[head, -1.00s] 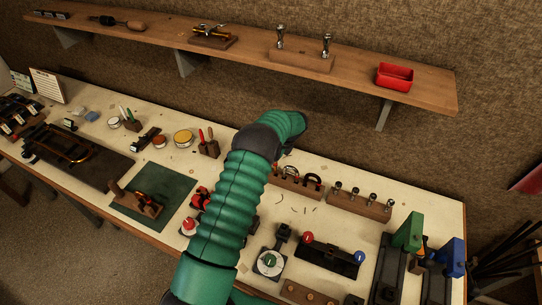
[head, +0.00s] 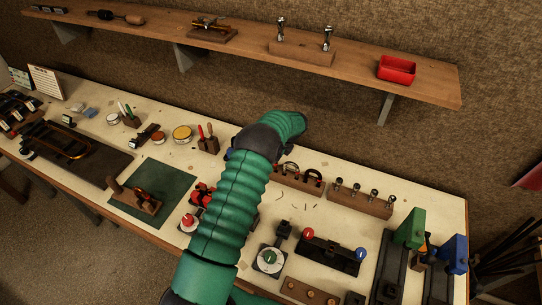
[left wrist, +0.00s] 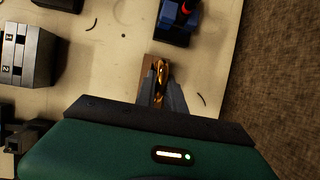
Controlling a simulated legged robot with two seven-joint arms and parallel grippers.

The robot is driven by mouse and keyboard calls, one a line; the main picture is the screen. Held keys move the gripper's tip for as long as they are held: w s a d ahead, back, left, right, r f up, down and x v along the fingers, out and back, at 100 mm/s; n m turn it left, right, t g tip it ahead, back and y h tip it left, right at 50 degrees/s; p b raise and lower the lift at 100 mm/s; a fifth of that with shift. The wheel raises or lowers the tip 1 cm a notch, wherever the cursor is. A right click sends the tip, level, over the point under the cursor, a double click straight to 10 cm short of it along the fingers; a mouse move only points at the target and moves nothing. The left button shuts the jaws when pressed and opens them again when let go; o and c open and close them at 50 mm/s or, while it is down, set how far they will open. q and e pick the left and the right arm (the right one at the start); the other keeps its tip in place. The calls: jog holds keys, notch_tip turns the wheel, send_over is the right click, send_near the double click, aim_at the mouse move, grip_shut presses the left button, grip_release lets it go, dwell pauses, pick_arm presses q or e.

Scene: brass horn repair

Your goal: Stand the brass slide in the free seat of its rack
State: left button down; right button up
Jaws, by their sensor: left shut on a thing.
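My left gripper (left wrist: 162,92) shows in the left wrist view, its narrow dark fingers shut on a shiny brass piece, the brass slide (left wrist: 161,70). Only its top part shows between the fingers. A brown wooden block (left wrist: 147,62) lies under or just behind it; I cannot tell whether the slide touches it. In the head view my green arm hides the left gripper and the slide. A wooden rack (head: 284,181) with arched pieces (head: 313,172) stands right of my arm, its left end partly covered. My right gripper is not in view.
A wooden block with several metal pegs (head: 360,205) stands right of the rack. Dark curved shavings lie on the bench in front. A fixture with red and blue knobs (head: 330,252) stands nearer. A shelf (head: 355,79) runs above the back of the bench.

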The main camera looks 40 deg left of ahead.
pick_arm(q)
jog(key=shift+f, duration=0.3)
jog(key=c, duration=1.3)
grip_release()
jog(key=shift+c, duration=0.2)
jog(key=b+v, duration=0.3)
jog(key=v, duration=1.3)
jog(key=shift+r+b, duration=0.3)
jog(key=shift+r, duration=0.1)
jog(key=s+d+f+n+t+h+b, duration=0.1)
jog(key=s+d+f+n, duration=0.2)
jog(key=d, duration=0.4)
jog(key=s+d+f+n+t+h+b, duration=0.1)
jog(key=s+d+f+n+h, duration=0.15)
jog(key=s+d, duration=0.4)
jog(key=s+d+f+n+b, duration=0.1)
jog(key=s+d+f+n, duration=0.1)
jog(key=s+d+n, duration=0.2)
jog(key=s+d+f+n+t+h, duration=0.1)
jog(key=s+d+n, duration=0.3)
jog(key=s, duration=0.6)
jog(key=shift+d+f+n+b, duration=0.35)
jog(key=shift+f+n+b, duration=0.1)
jog(key=shift+f, duration=0.15)
